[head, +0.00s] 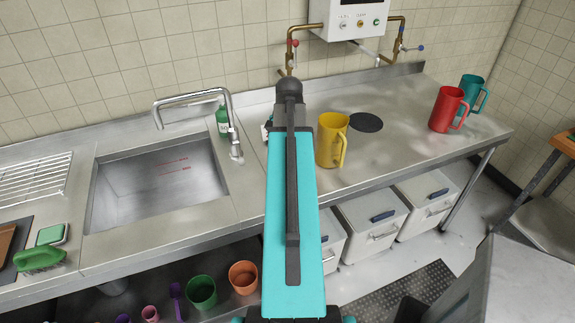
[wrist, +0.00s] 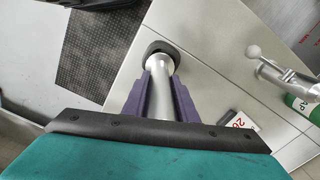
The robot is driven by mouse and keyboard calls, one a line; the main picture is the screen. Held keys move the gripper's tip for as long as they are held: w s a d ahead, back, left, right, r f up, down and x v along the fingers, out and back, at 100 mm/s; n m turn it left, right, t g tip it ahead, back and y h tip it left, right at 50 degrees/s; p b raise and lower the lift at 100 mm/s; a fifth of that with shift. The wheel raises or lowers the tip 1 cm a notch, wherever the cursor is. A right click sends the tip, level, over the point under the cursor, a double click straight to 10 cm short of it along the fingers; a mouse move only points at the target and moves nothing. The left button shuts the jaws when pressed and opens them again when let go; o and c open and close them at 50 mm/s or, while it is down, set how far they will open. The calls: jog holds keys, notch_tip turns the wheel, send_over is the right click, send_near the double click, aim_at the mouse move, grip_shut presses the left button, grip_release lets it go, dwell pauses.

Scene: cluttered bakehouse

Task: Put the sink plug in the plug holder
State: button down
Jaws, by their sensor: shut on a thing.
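My gripper (wrist: 160,82) has two purple fingers shut on the sides of a silver cylindrical piece with a dark ring at its far end. I take this to be the sink plug (wrist: 160,60). It is over the pale counter; the view does not show clearly whether its dark end touches the surface. In the head view my own arm hides the gripper and the held piece. The sink basin (head: 150,190) is left of my arm. I cannot make out the plug holder in either view.
A tap (head: 233,130) and green bottle (head: 222,122) stand right of the basin. A small card (wrist: 238,125) lies nearby. A yellow mug (head: 330,140), flat black disc (head: 366,122), red mug (head: 447,110) and teal mug (head: 472,92) are right of my arm. Brass pipes run along the wall.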

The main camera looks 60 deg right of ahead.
jog(key=shift+s+f+b, duration=0.2)
jog(key=shift+f+b, duration=0.1)
jog(key=shift+f, duration=0.3)
jog(key=shift+w+f, duration=0.2)
jog(key=shift+f, duration=0.2)
jog(key=shift+a, duration=0.1)
jog(key=shift+f, duration=0.1)
jog(key=c, duration=1.4)
grip_release()
jog(key=shift+c, duration=0.2)
jog(key=shift+r+b, duration=0.3)
jog(key=shift+r+b, duration=1.35)
jog(key=shift+r, duration=4.5)
